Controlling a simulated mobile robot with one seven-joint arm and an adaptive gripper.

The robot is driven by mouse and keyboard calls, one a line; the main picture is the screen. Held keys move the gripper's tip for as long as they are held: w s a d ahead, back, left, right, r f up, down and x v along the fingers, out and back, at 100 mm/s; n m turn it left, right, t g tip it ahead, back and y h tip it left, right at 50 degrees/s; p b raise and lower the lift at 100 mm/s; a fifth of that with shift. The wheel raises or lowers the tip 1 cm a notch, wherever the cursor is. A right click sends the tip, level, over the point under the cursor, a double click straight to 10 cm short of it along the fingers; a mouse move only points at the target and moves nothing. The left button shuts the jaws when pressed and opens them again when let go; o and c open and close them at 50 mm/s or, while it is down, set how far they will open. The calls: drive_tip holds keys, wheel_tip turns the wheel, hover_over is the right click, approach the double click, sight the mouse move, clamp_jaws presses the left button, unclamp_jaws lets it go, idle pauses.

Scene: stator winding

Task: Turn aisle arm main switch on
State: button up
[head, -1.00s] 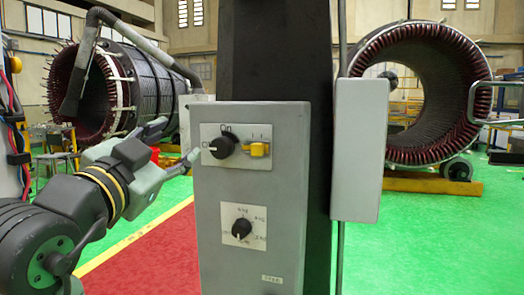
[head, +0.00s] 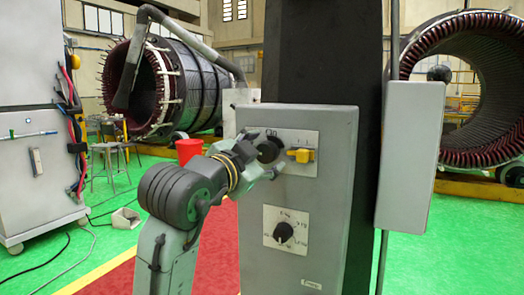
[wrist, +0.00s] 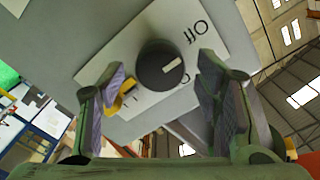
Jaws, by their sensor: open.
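The main switch is a round black knob (wrist: 163,66) on a white label plate with "Off" and partly hidden "On" lettering, on the upper front of a grey box. In the head view the knob (head: 269,150) is partly covered by my gripper. My gripper (head: 268,170) is at the knob from the left. In the wrist view my gripper (wrist: 162,92) is open, its two fingers on either side of the knob with gaps showing. The knob's white mark points toward the upper right in that view, toward the "Off" side. I cannot tell whether a finger touches it.
A yellow part (head: 301,155) sits right of the knob, close to one finger in the wrist view. A second black rotary knob (head: 284,232) is lower on the grey box (head: 335,190). A dark column (head: 330,60) stands behind. A red bucket (head: 189,151) is on the floor behind.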

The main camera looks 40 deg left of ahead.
drive_tip(key=shift+c, duration=0.2)
drive_tip(key=c, duration=1.1)
drive_tip(key=shift+m, duration=0.4)
drive_tip(key=m+b, duration=0.2)
drive_tip(key=shift+f+m, duration=0.15)
drive_tip(key=shift+m, duration=0.25)
drive_tip(key=m+b, duration=0.2)
drive_tip(key=m, duration=0.3)
drive_tip(key=m+b, duration=0.1)
drive_tip(key=m, duration=0.4)
drive_tip(key=m+b, duration=0.1)
drive_tip(key=m, duration=0.3)
drive_tip(key=shift+f, duration=0.1)
drive_tip(key=shift+m, duration=0.3)
